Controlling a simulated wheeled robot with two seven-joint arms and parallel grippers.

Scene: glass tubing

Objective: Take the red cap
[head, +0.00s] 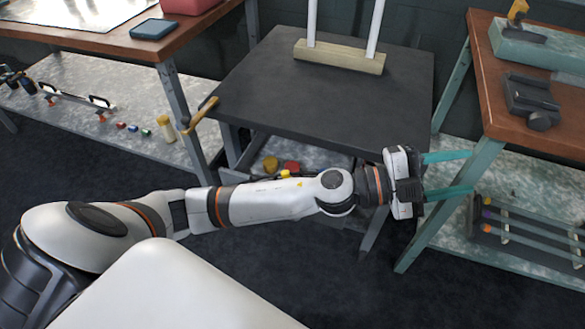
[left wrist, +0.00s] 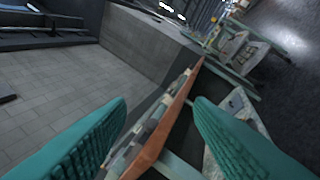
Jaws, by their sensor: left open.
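A small red piece (head: 121,125), which looks like a cap, lies on the lower shelf of the left bench. My left gripper (head: 470,173) is open and empty, with two teal fingers pointing right near the right bench's leg, far from the red piece. No red cap can be made out there. My right gripper is out of view.
A dark table (head: 320,105) in the middle carries a wooden block (head: 340,57) with two white uprights. A red object (head: 291,166) and a yellow one show below it. A brown-topped bench (head: 490,80) stands right, with a rack (head: 520,232) on its lower shelf.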

